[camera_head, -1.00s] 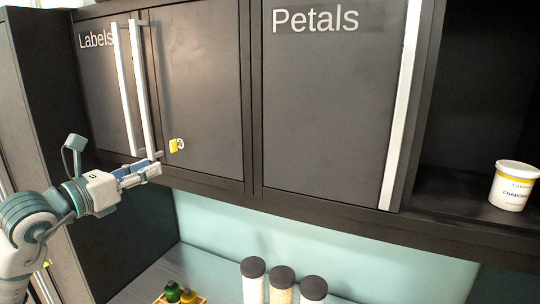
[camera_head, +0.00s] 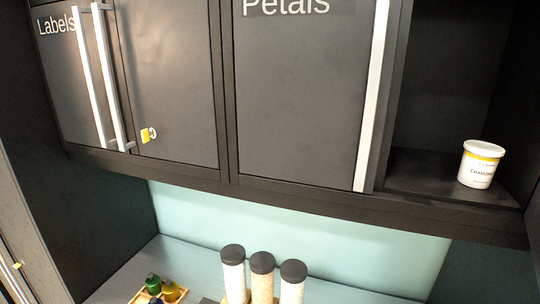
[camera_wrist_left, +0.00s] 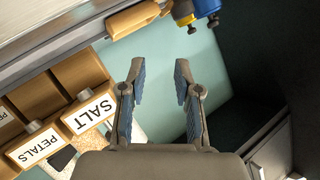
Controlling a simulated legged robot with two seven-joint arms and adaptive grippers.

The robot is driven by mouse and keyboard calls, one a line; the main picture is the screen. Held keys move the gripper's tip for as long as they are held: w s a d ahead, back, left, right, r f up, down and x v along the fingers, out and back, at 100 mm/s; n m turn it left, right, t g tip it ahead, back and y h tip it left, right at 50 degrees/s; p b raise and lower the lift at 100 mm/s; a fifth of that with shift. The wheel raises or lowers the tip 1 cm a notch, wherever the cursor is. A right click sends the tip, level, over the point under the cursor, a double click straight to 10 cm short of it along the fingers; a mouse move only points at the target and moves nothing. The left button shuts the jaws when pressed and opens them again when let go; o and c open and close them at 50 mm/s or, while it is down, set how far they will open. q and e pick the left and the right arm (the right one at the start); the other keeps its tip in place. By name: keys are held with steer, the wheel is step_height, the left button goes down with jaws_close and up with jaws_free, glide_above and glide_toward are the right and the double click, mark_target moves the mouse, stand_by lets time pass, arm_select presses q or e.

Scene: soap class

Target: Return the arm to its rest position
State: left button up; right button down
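My left gripper (camera_wrist_left: 158,85) shows in the left wrist view with its two fingers apart and nothing between them. It hangs above the counter area, with a wooden rack (camera_wrist_left: 62,92) on its left. My left arm is out of the head view, and my right gripper is in neither view.
Dark wall cabinets labelled Labels (camera_head: 75,80) and Petals (camera_head: 295,95) are shut. A small yellow-tagged key (camera_head: 147,135) is at the Labels doors. A white chamomile jar (camera_head: 480,165) stands on the open shelf. Black-lidded jars (camera_head: 262,275) and a bottle tray (camera_head: 143,296) are below.

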arm_select(q)
steer(key=s+d+f+n+g+h, duration=0.1)
steer(key=s+d+f+g, duration=0.1)
steer(key=s+f+g, duration=0.35)
steer(key=s+d+f+g+h, duration=0.1)
steer(key=s+d+f+g, duration=0.1)
steer(key=s+f, duration=0.65)
steer(key=s+d+f+n+g+h, duration=0.1)
steer(key=s+d+f+g, duration=0.15)
steer(key=s, duration=0.85)
step_height(320, 180, down, 27)
steer(key=s+a+g, duration=0.1)
steer(key=g, duration=0.1)
steer(key=s+a+f+g, duration=0.1)
steer(key=s+a+f, duration=0.2)
steer(key=s+f, duration=1.2)
steer(key=shift+s+f+m, duration=0.3)
steer(key=shift+s+f, duration=0.1)
steer(key=shift+s, duration=0.8)
